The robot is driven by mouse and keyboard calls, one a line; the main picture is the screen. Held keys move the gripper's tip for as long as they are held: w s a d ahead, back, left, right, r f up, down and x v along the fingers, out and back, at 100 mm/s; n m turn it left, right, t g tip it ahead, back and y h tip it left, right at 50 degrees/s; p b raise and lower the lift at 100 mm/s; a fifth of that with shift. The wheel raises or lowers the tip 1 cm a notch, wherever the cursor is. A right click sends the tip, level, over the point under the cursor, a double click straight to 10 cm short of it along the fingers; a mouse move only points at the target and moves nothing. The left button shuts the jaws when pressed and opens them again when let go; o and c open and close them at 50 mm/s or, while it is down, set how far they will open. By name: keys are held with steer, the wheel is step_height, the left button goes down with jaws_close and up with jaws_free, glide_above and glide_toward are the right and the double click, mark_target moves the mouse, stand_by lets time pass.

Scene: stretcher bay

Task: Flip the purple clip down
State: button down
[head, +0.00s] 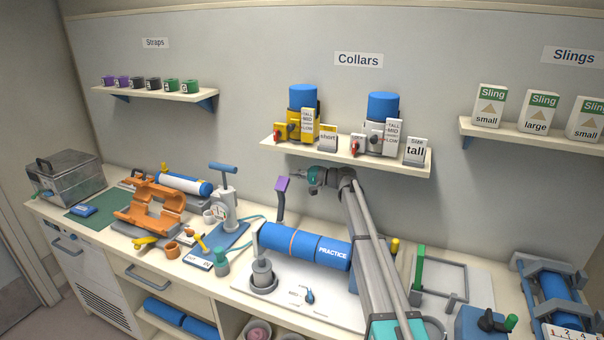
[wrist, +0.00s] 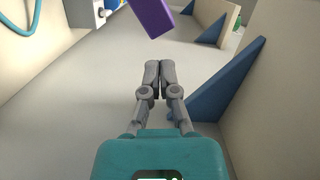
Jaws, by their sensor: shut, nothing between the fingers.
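The purple clip (head: 282,184) stands up, slightly tilted, on top of a grey upright (head: 280,207) at the back of the bench, behind the left end of the blue PRACTICE roll (head: 312,247). In the wrist view the purple clip (wrist: 150,14) shows at the top edge, partly cut off, ahead of the fingertips and apart from them. My gripper (head: 311,181) is to the right of the clip in the head view, just below the collar shelf. In the wrist view my gripper (wrist: 160,64) has its fingers together, with nothing between them.
The collar shelf (head: 345,158) is just above my gripper; its blue bracket (wrist: 222,84) is close on the right in the wrist view. A pressure gauge pump (head: 225,205) stands left of the clip. An orange cradle (head: 152,206) lies farther left.

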steer(key=shift+s+a+f, duration=0.1)
steer(key=shift+s+a, duration=0.1)
steer(key=shift+s, duration=0.25)
steer(key=shift+s+a, duration=0.2)
steer(key=shift+s, duration=0.25)
steer(key=shift+s+a, duration=0.1)
steer(key=shift+a, duration=0.15)
